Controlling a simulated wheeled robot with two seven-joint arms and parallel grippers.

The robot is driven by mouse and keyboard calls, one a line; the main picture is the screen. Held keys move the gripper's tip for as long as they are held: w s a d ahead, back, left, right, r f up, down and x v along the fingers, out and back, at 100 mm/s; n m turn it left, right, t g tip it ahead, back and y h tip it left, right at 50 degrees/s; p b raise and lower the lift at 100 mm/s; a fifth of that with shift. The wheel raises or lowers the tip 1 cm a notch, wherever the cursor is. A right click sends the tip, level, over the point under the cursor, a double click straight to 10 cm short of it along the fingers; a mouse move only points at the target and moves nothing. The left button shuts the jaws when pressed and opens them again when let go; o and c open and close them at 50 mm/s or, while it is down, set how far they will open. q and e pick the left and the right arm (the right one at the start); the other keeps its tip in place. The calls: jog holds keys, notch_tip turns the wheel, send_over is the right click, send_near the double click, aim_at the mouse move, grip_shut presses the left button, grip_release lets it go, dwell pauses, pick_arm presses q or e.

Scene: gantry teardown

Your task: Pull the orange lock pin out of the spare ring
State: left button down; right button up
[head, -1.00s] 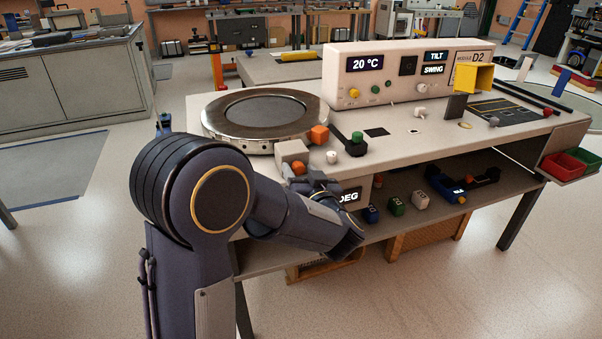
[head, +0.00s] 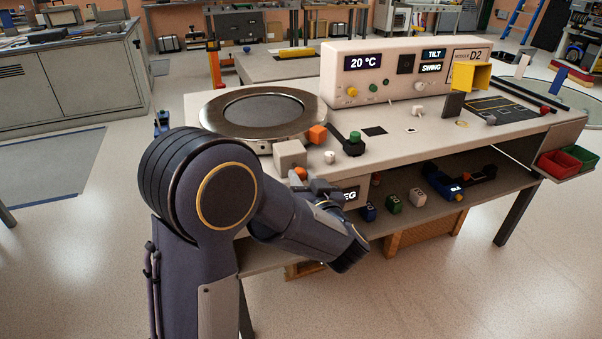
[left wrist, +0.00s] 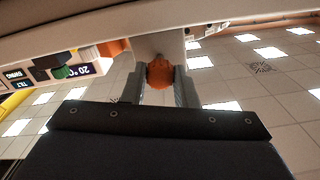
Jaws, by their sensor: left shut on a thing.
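The orange lock pin (head: 300,173) shows as a round orange knob at the front of a grey block (head: 290,154) on the bench's front edge. My left gripper (head: 305,184) is at the knob, its arm coming in from the lower left. In the left wrist view the knob (left wrist: 160,75) lies between the two grey fingers, which are shut on it. The grey block (left wrist: 158,46) is straight behind it there. The pin's shaft is hidden. A large round disc with a metal rim (head: 222,128) lies behind the block; I cannot tell which part is the spare ring.
An orange cube (head: 317,134), a small white knob (head: 330,157) and a green-topped black piece (head: 354,145) are close right of the block. The control panel (head: 397,95) stands behind. A lower shelf (head: 470,202) holds several small blocks. Floor in front is free.

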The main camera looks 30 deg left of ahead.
pick_arm(q)
jog(key=c, duration=1.1)
grip_release()
jog(key=shift+s+d, duration=0.15)
jog(key=shift+c, duration=0.2)
jog(key=p+v, duration=0.1)
jog(key=v, duration=0.7)
